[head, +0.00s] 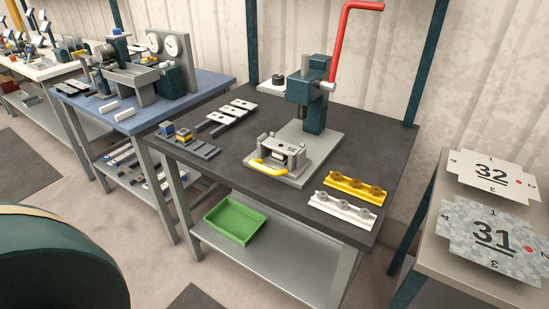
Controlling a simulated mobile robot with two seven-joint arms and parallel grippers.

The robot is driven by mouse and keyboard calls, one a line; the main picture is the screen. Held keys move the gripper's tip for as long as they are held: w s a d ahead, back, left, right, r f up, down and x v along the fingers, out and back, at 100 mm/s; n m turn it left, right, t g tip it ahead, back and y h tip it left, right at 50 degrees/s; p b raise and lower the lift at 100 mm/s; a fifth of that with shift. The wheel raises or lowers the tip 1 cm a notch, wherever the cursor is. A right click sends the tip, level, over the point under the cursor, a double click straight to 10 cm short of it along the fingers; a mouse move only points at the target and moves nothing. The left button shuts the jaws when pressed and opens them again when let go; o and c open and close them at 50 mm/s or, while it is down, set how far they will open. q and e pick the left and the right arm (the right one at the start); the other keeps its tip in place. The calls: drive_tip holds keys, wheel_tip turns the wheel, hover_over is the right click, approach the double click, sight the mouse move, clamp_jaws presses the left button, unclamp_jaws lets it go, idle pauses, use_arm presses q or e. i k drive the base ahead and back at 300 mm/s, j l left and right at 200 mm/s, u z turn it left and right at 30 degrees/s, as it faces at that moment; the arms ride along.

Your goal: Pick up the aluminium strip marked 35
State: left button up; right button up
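A light grey plate with a dark marking that looks like 35 (291,149), seen upside down, sits in the small grey fixture under the press (311,105) on the dark bench. It is small in the head view, and the fixture's parts hide some of its edges. A yellow curved handle (268,168) lies at the front of this fixture. Neither of my grippers is in view.
Several light strips (238,107) lie at the bench's back left, near a grey holder (205,150) with small blocks. A yellow rail (355,186) and a white rail (342,211) lie front right. A red lever (341,35) rises above the press. A green tray (235,221) stands below.

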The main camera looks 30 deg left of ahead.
sight(276, 145)
drive_tip(key=j+z, duration=0.15)
drive_tip(key=z, duration=0.4)
drive_tip(key=j+z, duration=0.3)
drive_tip(key=j, duration=0.2)
drive_tip(key=k+j+z, duration=0.25)
drive_tip(key=j, duration=0.25)
drive_tip(key=i, duration=0.05)
